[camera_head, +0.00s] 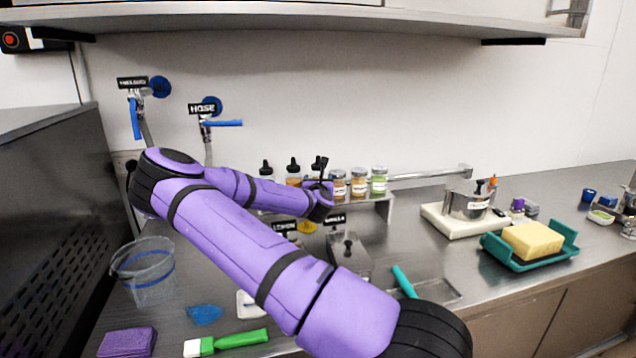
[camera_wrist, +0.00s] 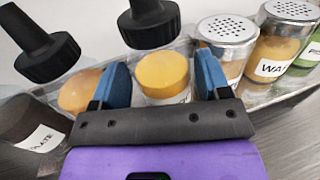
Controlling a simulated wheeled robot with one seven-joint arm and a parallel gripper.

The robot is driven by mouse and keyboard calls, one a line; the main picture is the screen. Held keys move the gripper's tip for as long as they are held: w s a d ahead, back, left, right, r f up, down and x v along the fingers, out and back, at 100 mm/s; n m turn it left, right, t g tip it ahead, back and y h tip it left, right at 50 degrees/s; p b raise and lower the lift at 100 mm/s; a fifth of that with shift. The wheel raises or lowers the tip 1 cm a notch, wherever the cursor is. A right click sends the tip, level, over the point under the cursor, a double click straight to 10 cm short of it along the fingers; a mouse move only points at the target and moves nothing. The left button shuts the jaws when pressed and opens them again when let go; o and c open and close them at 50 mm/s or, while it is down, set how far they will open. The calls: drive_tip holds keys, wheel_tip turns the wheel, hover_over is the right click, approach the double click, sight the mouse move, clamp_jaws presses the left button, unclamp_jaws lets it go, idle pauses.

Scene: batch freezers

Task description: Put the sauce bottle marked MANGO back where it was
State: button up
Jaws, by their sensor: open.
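In the wrist view my gripper (camera_wrist: 160,80) is open, with one blue fingertip on each side of a yellow dropper bottle (camera_wrist: 163,72) with a black cap. I cannot tell whether either finger touches it. A strip of its label shows, but no word is readable, so I cannot confirm MANGO. The bottle looks upright in the row on the raised shelf (camera_head: 385,207). An orange dropper bottle (camera_wrist: 80,90) is left of the fingers, and a dark bottle (camera_wrist: 30,122) with a label ending in "LATE" is further left. In the head view my gripper (camera_head: 322,180) is at the row, partly hiding it.
Metal-topped shakers (camera_wrist: 228,32) stand close right of the fingers; they also show in the head view (camera_head: 358,182). Taps (camera_head: 205,122) are on the wall at left. A pot (camera_head: 467,203) and a sponge on a green tray (camera_head: 533,242) are at right.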

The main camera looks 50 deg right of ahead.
drive_tip(key=s+a+f+m+g+y, duration=0.2)
drive_tip(key=s+a+m+g+y, duration=0.1)
drive_tip(key=s+a+m, duration=0.4)
drive_tip(key=s+a+f+m+g+y, duration=0.25)
drive_tip(key=s+a+m, duration=0.25)
drive_tip(key=a+m, duration=0.4)
drive_tip(key=s+a+r+m+y, duration=0.4)
drive_tip(key=a+r, duration=0.5)
drive_tip(key=s+a+r+m+y, duration=0.4)
drive_tip(key=s+a+r, duration=0.1)
drive_tip(key=a+r, duration=0.45)
drive_tip(key=s+a+r+m, duration=0.1)
drive_tip(key=s+a+r, duration=0.2)
drive_tip(key=s, duration=0.4)
drive_tip(key=s+a+r+m+g, duration=0.1)
drive_tip(key=s+a+r, duration=0.2)
drive_tip(key=s, duration=0.4)
drive_tip(key=shift+a+r+m, duration=0.2)
drive_tip(key=shift+r+m, duration=0.1)
drive_tip(key=shift+r, duration=0.45)
drive_tip(key=shift+g, duration=0.25)
